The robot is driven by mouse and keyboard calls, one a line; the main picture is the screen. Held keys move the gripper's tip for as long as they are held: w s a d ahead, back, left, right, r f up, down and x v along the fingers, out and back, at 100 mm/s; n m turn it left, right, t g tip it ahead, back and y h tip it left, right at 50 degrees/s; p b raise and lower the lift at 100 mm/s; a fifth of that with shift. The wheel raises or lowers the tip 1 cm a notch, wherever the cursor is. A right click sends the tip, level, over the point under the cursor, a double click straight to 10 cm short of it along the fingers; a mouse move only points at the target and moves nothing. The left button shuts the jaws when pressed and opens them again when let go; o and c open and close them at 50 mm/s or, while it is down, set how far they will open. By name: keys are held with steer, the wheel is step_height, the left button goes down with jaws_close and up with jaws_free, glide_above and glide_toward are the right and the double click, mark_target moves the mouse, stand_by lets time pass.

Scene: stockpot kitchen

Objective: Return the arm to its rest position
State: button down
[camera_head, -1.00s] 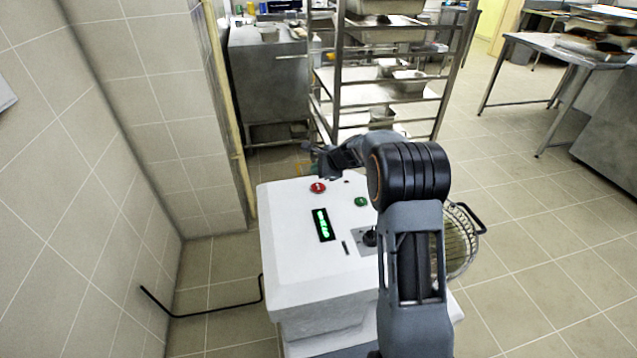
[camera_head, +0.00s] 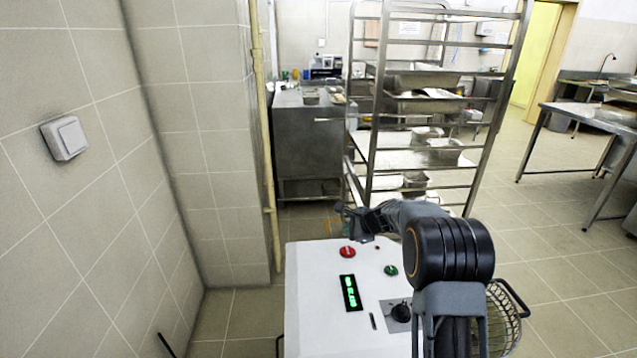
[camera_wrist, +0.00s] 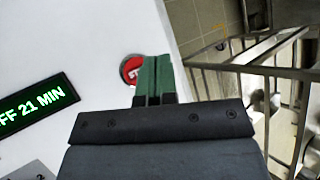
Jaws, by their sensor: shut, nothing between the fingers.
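My gripper (camera_head: 345,211) is at the far end of my bent arm, just beyond the white machine's top in the head view. In the wrist view my gripper (camera_wrist: 153,62) shows two green-lined fingers pressed together with nothing between them. The white control machine (camera_head: 310,285) has a red button (camera_head: 347,252), a green button (camera_head: 391,271), a black dial (camera_head: 401,311) and a lit green display (camera_head: 350,292). In the wrist view the red button (camera_wrist: 131,68) is partly hidden behind the fingers, and the display (camera_wrist: 38,103) reads "FF 21 MIN".
A metal tray rack (camera_head: 372,150) stands behind the machine. A wire basket (camera_head: 505,315) is at its right. A tiled wall with a white switch (camera_head: 65,138) is on the left. The tiled floor (camera_head: 560,240) at right is open, with a steel table (camera_head: 590,118) beyond.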

steer(key=shift+s+f+n, duration=0.15)
steer(key=shift+s+n, duration=0.05)
steer(key=shift+n, duration=0.3)
steer(key=s+f+n, duration=0.1)
steer(key=s+f+n+g, duration=0.1)
steer(key=s, duration=0.1)
steer(key=s+f+n+g, duration=0.1)
steer(key=s, duration=0.1)
steer(key=shift+a+f+h, duration=0.1)
steer(key=shift+h, duration=0.2)
steer(key=s+r+n, duration=0.1)
steer(key=s, duration=0.1)
steer(key=s+r+n+g+p, duration=0.1)
steer(key=s+n, duration=0.1)
steer(key=s, duration=0.1)
steer(key=s+r+n+g+h+p, duration=0.1)
steer(key=s, duration=0.2)
steer(key=shift+a+r+n, duration=0.2)
steer(key=shift+r+n, duration=0.1)
steer(key=shift+n, duration=0.1)
steer(key=s+r+n+h+p, duration=0.4)
steer(key=s+r+n+p, duration=0.5)
steer(key=s+r, duration=1.1)
steer(key=shift+s+d+r+n+t+h+p, duration=0.3)
steer(key=shift+s+d+t+p, duration=0.1)
steer(key=shift+s+p, duration=0.6)
